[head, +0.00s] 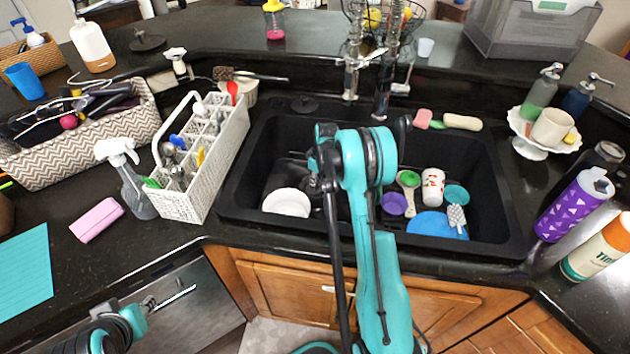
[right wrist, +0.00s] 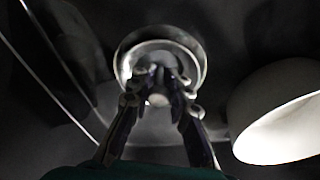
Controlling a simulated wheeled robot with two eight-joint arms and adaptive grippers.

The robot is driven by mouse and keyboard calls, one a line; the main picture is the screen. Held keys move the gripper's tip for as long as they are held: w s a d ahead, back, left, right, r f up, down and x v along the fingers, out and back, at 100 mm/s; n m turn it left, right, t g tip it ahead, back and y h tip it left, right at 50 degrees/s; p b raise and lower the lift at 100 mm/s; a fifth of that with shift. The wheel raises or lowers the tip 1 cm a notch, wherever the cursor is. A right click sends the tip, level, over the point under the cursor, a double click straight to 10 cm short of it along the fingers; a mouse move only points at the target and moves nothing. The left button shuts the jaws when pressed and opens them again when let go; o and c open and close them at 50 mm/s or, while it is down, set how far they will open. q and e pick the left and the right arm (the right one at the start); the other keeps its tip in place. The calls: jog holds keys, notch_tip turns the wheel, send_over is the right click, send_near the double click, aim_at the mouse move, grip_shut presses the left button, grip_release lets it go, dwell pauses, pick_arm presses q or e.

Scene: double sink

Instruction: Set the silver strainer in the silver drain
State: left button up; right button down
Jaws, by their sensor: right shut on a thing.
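In the right wrist view, my right gripper (right wrist: 160,84) points down at a round silver drain (right wrist: 203,68) in the dark sink floor. Its fingers are closed on the silver strainer (right wrist: 157,99), mostly covered by the fingertips. The strainer appears within or just above the drain ring; I cannot tell whether it is seated. In the head view, my right arm reaches into the black sink (head: 265,160), and its fingertips, the drain and strainer are hidden. Part of my left arm shows at the lower left, its fingers unclear.
A white bowl (right wrist: 280,112) lies close right of the right gripper. The sink's right side holds a purple cup (head: 394,204), a blue plate (head: 430,226) and a white cup (head: 433,187). A white cutlery rack (head: 215,165) stands left of the sink; the faucet (head: 383,80) rises behind.

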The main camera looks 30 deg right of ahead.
jog(key=shift+s+f, duration=0.1)
jog(key=shift+f, duration=0.15)
jog(key=c, duration=1.3)
grip_release()
jog(key=shift+f, duration=0.1)
jog(key=shift+c, duration=0.2)
notch_tip(320, 180, up, 12)
jog(key=s, duration=0.1)
jog(key=shift+s+d, duration=0.3)
jog(key=shift+d, duration=0.05)
